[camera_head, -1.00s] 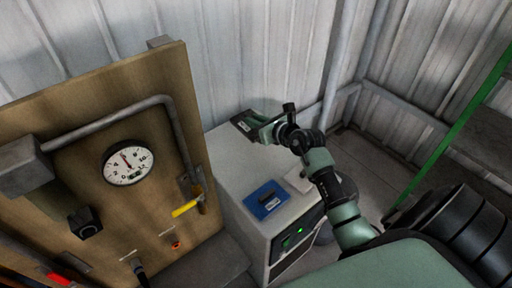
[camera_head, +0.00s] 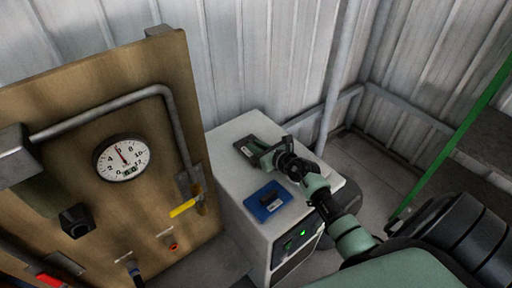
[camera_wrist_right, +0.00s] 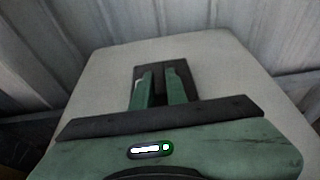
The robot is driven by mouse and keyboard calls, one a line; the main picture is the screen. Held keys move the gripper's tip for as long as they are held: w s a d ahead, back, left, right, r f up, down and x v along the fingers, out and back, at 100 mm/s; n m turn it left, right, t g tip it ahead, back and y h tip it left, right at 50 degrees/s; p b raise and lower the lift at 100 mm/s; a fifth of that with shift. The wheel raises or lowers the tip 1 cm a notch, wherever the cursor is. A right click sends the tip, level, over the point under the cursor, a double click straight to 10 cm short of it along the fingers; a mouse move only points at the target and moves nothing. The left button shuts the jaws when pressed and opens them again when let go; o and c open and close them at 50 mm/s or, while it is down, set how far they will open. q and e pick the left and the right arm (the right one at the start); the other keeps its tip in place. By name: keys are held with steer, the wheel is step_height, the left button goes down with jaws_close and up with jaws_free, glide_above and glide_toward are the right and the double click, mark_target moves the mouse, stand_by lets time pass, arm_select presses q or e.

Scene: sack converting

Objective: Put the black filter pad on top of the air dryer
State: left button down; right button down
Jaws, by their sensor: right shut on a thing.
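The air dryer (camera_head: 233,184) is the pale grey cabinet with a green-lit front panel, standing right of the wooden board. My right gripper (camera_head: 256,150) reaches over its top from the right, shut on the black filter pad (camera_head: 243,146), a flat dark piece with a small pale label. The pad is over the back-left part of the top; I cannot tell whether it touches the surface. In the right wrist view the two green fingers (camera_wrist_right: 160,87) stand close together, with the dark pad (camera_wrist_right: 147,71) at their tips over the pale top. My left gripper is not in view.
A wooden board (camera_head: 165,90) with a gauge (camera_head: 121,158), pipe and yellow-handled valve (camera_head: 184,208) stands close at left. Corrugated walls rise behind. A green rail (camera_head: 455,145) runs at right.

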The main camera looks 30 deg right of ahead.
steer(key=shift+f, duration=0.2)
steer(key=c, duration=1.4)
jaws_free()
steer(key=shift+r, duration=0.1)
steer(key=shift+r, duration=0.2)
steer(key=p+v, duration=0.1)
steer(key=v, duration=1.1)
steer(key=shift+f, duration=0.1)
